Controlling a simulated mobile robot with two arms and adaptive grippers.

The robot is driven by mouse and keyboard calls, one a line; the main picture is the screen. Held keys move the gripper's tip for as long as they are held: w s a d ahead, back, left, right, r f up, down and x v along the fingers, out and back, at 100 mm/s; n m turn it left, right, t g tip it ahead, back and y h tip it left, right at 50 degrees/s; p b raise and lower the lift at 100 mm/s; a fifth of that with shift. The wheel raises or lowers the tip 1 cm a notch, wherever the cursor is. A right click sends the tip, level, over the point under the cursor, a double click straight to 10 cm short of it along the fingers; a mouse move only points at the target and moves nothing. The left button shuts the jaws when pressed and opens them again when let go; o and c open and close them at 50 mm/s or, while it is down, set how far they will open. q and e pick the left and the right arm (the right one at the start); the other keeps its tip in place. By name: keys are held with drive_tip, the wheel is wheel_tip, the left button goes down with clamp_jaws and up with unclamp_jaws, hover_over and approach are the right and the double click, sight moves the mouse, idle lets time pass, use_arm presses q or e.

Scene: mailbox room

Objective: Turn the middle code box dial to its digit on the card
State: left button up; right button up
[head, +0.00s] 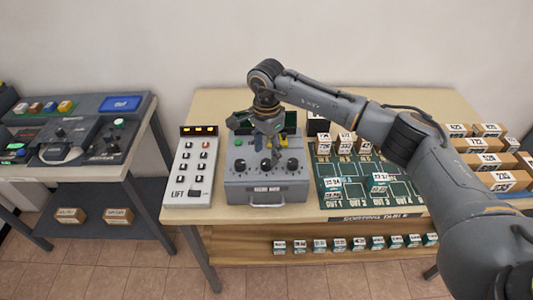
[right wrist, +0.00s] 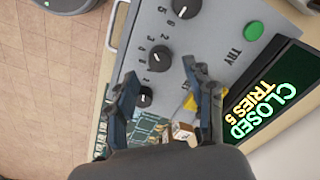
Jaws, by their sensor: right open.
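The grey code box (head: 240,191) stands on the table with three black dials along its front. The middle dial (head: 266,165) also shows in the right wrist view (right wrist: 160,58), between the other two dials, with white digits around it. I cannot tell its setting for sure. My right gripper (head: 268,135) is over the box; in the right wrist view, its open fingers (right wrist: 160,74) point toward the middle dial, one to each side, with nothing held. The box's screen (right wrist: 264,105) reads "CLOSED TRIES 5". I cannot make out the card. My left gripper is not in view.
A green button (right wrist: 253,32) marked TRY and a yellow part (right wrist: 191,102) sit on the box. The LIFT keypad (head: 179,184) stands left of it. The green sorting board (head: 346,195) with small boxes lies right. My right arm spans the table's right side.

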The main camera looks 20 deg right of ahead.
sight(267, 162)
drive_tip(key=shift+f+p, duration=0.35)
drive_tip(key=shift+f, duration=1.35)
clamp_jaws()
drive_tip(key=m+b, duration=0.2)
drive_tip(key=b, duration=0.1)
drive_tip(key=shift+f+m, duration=0.2)
drive_tip(key=shift+m, duration=0.2)
drive_tip(key=m+b, duration=0.2)
drive_tip(key=m, duration=0.1)
drive_tip(key=shift+r, duration=0.1)
drive_tip(key=shift+r+m+b, duration=0.1)
drive_tip(key=shift+m+b, duration=0.8)
drive_tip(key=shift+m, duration=0.2)
